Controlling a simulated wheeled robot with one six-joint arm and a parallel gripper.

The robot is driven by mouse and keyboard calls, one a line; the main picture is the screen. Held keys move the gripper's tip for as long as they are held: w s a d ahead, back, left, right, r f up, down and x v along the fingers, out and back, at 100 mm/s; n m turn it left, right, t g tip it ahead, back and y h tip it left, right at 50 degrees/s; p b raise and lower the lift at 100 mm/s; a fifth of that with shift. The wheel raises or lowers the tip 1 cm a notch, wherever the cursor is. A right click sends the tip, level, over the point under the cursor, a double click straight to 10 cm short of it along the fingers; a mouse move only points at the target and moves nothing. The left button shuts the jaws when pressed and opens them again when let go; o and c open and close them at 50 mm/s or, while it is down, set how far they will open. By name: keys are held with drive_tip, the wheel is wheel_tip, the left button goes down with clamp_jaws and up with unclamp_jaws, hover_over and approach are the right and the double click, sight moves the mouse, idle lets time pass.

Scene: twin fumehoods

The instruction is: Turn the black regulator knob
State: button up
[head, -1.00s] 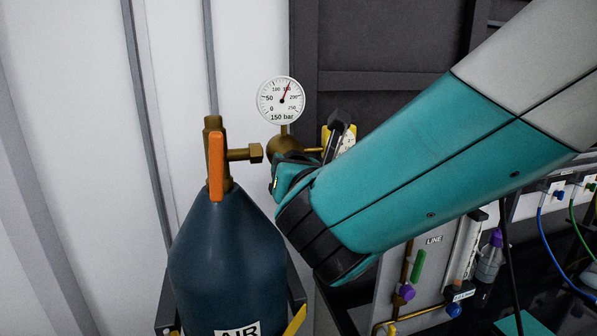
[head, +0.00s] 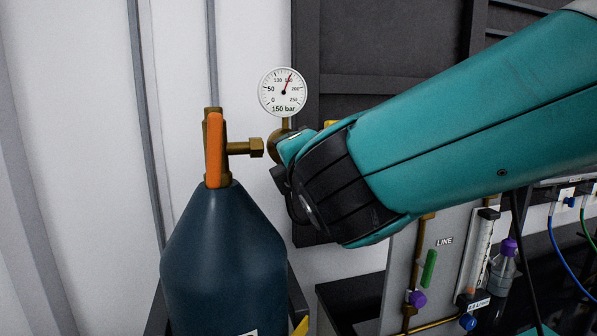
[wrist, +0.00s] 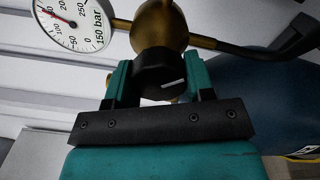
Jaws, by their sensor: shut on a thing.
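The black regulator knob (wrist: 162,75) shows in the wrist view, below the round brass regulator body (wrist: 160,27), with a short white mark on it. My gripper (wrist: 160,80) has one teal finger on each side of the knob and is shut on it. In the head view my teal and black wrist hides the knob and most of the brass body (head: 275,147). The pressure gauge (head: 283,92) above the body is labelled 150 bar, its red needle near 150. It also shows in the wrist view (wrist: 73,22).
A dark blue gas cylinder (head: 222,265) stands left of my wrist, with a brass valve and orange lever (head: 214,150). A panel marked LINE (head: 445,241) with a green handle (head: 429,268) and flow tube is at lower right. White wall lies behind.

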drive_tip(key=shift+d+r+m+b, duration=0.1)
drive_tip(key=shift+m+b, duration=0.95)
drive_tip(key=shift+m, duration=0.35)
drive_tip(key=shift+r, duration=0.1)
drive_tip(key=o, duration=0.9)
drive_tip(key=shift+w, duration=0.15)
